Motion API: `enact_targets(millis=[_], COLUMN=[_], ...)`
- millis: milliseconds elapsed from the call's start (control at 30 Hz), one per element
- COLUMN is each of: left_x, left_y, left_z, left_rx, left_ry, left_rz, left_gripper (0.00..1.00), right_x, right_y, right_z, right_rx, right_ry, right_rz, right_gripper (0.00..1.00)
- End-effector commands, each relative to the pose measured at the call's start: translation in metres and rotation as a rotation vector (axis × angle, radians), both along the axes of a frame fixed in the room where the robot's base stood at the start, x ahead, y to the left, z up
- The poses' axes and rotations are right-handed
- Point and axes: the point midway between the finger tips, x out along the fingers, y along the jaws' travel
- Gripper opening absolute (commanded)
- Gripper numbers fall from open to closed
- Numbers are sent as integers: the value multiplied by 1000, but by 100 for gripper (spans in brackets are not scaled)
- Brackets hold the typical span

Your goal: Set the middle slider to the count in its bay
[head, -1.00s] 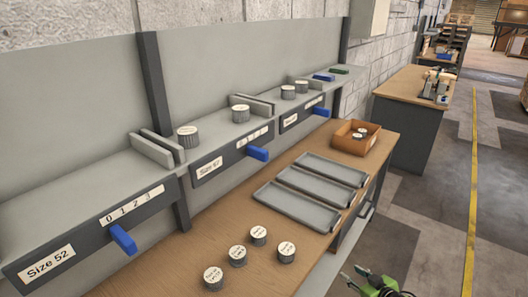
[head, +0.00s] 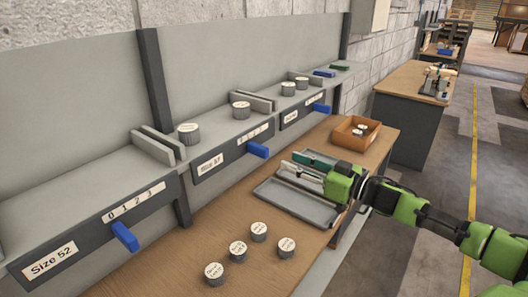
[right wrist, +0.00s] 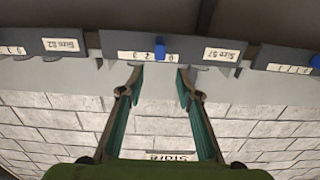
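The middle slider is a blue knob (head: 258,150) under the number strip on the middle bay's front. It also shows in the right wrist view (right wrist: 160,47), near the middle of the strip; its exact number is unclear. In the head view, two grey cans with white tops, one at left (head: 189,134) and one at right (head: 241,110), stand between the middle bay's dividers. My right gripper (head: 303,167) is open and empty, over the trays and apart from the slider. Its spread fingers show in the right wrist view (right wrist: 155,100). My left gripper is not in view.
The left bay (head: 85,190) looks empty and has its own blue slider (head: 124,237). The right bay holds two cans (head: 288,89) and has another slider (head: 321,108). Several loose cans (head: 238,251), a grey tray (head: 295,203) and a brown box (head: 357,134) are on the bench.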

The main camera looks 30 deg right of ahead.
Motion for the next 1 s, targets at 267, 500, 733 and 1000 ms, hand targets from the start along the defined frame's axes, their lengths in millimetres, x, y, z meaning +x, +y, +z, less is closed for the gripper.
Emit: enact_targets(millis=[267, 500, 733, 1000], left_x=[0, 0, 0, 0], left_y=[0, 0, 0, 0], left_z=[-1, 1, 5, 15], left_rx=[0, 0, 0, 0], left_ry=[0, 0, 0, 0], left_rz=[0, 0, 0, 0], left_gripper=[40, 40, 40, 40], right_x=[21, 37, 54, 77], right_y=[7, 12, 19, 27], right_z=[1, 2, 2, 3], right_rx=[-1, 0, 0, 1], right_ry=[-4, -3, -3, -3], right_rz=[-2, -3, -2, -3], right_gripper=[32, 32, 32, 32])
